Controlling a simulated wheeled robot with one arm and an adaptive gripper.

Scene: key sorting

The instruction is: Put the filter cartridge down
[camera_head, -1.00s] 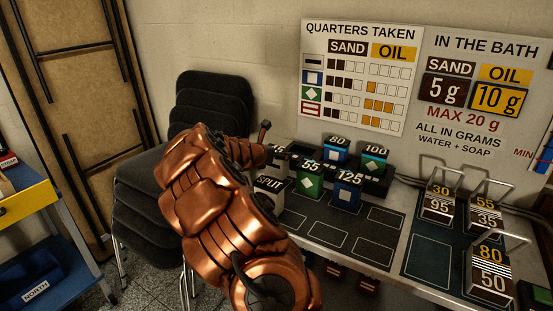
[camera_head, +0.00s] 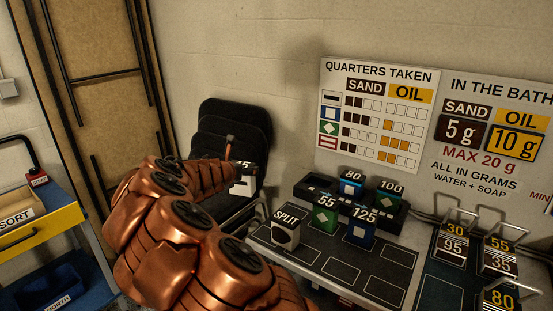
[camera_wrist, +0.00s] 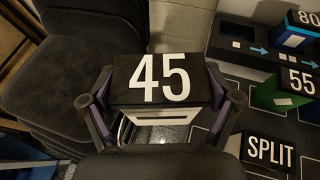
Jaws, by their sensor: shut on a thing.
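The filter cartridge (camera_head: 243,187) has a black top marked 45 and a white body. My gripper (camera_wrist: 158,100) is shut on it, with one finger at each side in the wrist view, where the cartridge (camera_wrist: 160,82) fills the middle. In the head view my gripper holds it in the air left of the table, in front of the stacked black chairs. My copper arm hides part of the gripper there. A white dark-topped SPLIT cartridge (camera_head: 285,235), a green 55 (camera_head: 325,219) and a blue 125 (camera_head: 361,234) stand on the table.
A black rack (camera_head: 313,190) behind them holds 80 (camera_head: 350,187) and 100 (camera_head: 388,195); its left end looks empty. Outlined cells on the dark mat (camera_head: 340,275) in front are bare. Stacked chairs (camera_head: 235,120) stand left. A SORT cart (camera_head: 50,225) stands far left.

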